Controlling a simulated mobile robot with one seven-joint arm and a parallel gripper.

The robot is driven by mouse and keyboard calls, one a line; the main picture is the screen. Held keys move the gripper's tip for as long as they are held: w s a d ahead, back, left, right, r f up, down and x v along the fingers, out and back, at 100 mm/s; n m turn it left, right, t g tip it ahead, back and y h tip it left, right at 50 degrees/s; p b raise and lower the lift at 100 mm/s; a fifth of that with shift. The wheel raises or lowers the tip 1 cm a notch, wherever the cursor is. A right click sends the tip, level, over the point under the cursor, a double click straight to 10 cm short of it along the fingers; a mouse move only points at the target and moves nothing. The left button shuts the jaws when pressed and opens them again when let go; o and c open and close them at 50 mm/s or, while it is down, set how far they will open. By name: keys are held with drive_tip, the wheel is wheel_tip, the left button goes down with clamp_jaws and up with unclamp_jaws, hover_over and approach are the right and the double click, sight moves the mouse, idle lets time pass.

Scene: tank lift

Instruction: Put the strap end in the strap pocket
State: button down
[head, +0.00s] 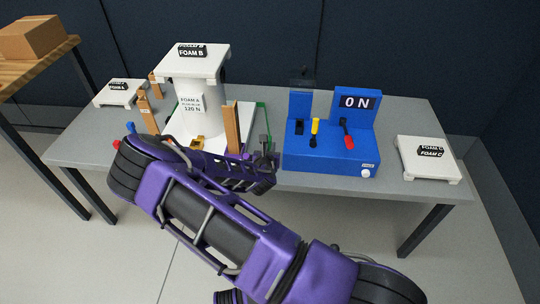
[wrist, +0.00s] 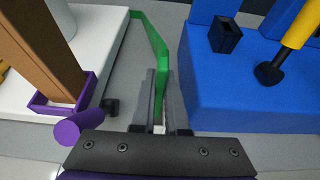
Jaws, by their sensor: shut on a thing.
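A green strap (head: 267,118) runs from the right side of the white tank base (head: 185,130) towards the front. In the wrist view the strap (wrist: 152,35) bends and comes down between the fingers. My gripper (wrist: 157,100) is shut on the strap end, which is mostly hidden between the fingers. In the head view my gripper (head: 263,145) is in the gap between the tank base and the blue box (head: 330,160). A small black open-topped holder (wrist: 226,35) stands on the blue box, right of the gripper; I cannot tell whether it is the strap pocket.
The blue box carries a yellow lever (head: 314,131), a red lever (head: 347,134) and a display (head: 359,102) reading 0 N. A brown post (wrist: 45,45) in a purple holder stands close left of the gripper. A FOAM C block (head: 428,160) lies at the right.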

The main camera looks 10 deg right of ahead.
drive_tip(key=shift+f, duration=1.65)
drive_tip(key=shift+f+b, duration=0.25)
drive_tip(key=shift+b, duration=0.15)
drive_tip(key=c, duration=0.9)
unclamp_jaws()
drive_tip(key=shift+r, duration=0.1)
drive_tip(key=shift+s+a+r, duration=0.1)
drive_tip(key=shift+s+r, duration=0.1)
drive_tip(key=shift+r, duration=0.05)
drive_tip(key=p+v, duration=0.1)
drive_tip(key=v, duration=1)
drive_tip(key=shift+s+r+p, duration=0.1)
drive_tip(key=shift+s+p, duration=0.25)
drive_tip(key=shift+p, duration=0.05)
